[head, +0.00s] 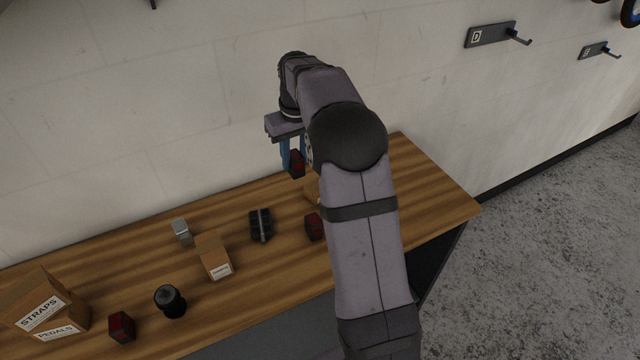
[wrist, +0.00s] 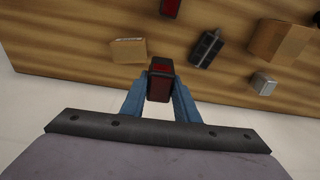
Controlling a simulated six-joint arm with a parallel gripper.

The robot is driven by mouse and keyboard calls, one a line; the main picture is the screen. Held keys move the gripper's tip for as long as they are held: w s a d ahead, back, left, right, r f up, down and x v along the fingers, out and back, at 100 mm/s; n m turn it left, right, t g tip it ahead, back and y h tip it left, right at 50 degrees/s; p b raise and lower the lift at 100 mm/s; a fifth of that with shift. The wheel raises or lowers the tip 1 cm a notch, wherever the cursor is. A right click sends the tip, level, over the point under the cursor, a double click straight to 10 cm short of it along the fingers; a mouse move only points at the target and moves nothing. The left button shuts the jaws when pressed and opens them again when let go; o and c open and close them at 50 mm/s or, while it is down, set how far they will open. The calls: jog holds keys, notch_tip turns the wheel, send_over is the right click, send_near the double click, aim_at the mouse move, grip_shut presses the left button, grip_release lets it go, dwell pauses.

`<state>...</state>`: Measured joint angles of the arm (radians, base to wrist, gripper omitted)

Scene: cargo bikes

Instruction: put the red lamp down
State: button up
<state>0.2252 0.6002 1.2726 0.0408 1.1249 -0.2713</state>
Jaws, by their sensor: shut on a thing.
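My gripper (head: 292,160) is shut on a red lamp (head: 297,165), a small dark block with a red face. In the wrist view the red lamp (wrist: 160,82) sits between the blue fingers of my gripper (wrist: 160,100). It is held over the back part of the wooden bench (head: 440,197), seemingly above its surface. A second red lamp (head: 314,227) stands on the bench beside my arm, and it also shows at the top of the wrist view (wrist: 171,7). A third red lamp (head: 121,327) stands at the front left.
A black part (head: 261,225), a cardboard box (head: 214,256), a grey block (head: 182,232), a black cylinder (head: 170,300) and boxes labelled STRAPS and PEDALS (head: 45,305) stand on the bench. A small box (wrist: 129,50) is near the held lamp. The bench's right end looks clear.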

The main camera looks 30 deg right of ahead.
jog(key=w+d, duration=0.2)
jog(key=d, duration=0.3)
jog(key=shift+s+f+p, duration=0.1)
jog(key=shift+f+p, duration=1.6)
jog(key=shift+f, duration=3)
jog(key=shift+f, duration=0.1)
jog(key=o, duration=1.1)
jog(key=shift+c, duration=0.2)
notch_tip(320, 180, up, 12)
jog(key=s+b, duration=0.1)
jog(key=b, duration=0.2)
jog(key=shift+s, duration=0.4)
